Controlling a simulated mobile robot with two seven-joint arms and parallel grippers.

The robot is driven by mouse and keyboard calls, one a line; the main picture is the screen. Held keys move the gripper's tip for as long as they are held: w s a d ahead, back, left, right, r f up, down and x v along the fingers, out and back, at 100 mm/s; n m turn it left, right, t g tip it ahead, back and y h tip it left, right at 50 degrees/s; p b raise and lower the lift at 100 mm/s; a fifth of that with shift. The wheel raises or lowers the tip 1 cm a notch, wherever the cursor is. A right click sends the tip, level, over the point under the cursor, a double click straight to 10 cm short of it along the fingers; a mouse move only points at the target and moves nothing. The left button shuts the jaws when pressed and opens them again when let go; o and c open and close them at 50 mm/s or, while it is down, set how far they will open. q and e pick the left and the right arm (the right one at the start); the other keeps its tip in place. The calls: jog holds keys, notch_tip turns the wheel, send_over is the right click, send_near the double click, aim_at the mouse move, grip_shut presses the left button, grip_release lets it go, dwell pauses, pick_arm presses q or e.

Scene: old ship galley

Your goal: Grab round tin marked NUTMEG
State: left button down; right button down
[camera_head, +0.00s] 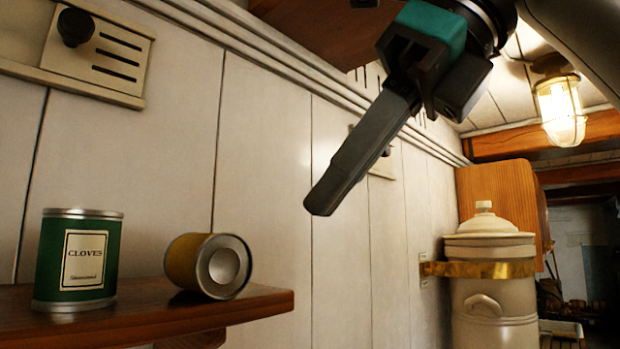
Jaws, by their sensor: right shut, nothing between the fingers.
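A round yellow-brown tin (186,260) lies on its side near the right end of a wooden shelf (262,301). Its silvery round end faces right and towards me, and no label shows on it, so I cannot read whether it says NUTMEG. A green tin marked CLOVES (50,258) stands upright to its left, apart from it. My right gripper (322,207) comes in from the upper right, up and to the right of the yellow-brown tin, not touching it. Its fingers are shut and empty. My left gripper is not in view.
A cream lidded canister (490,298) stands at the right, held by a brass band (478,269). A lit caged lamp (562,112) hangs at the upper right. A vent plate (112,52) is on the panelled wall above the shelf. The space between shelf and canister looks clear.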

aim_at(207, 237)
jog(key=w+a+p, duration=0.1)
jog(key=a, duration=0.2)
jog(key=w+a+p, duration=0.1)
jog(key=a, duration=0.2)
jog(key=w+a+p, duration=0.1)
jog(key=a, duration=0.3)
jog(key=shift+w+f+p, duration=0.3)
jog(key=shift+f+p, duration=0.05)
jog(key=shift+d+f+b, duration=0.25)
jog(key=shift+f+b, duration=0.1)
jog(key=shift+f, duration=0.15)
jog(key=shift+s+f, duration=0.1)
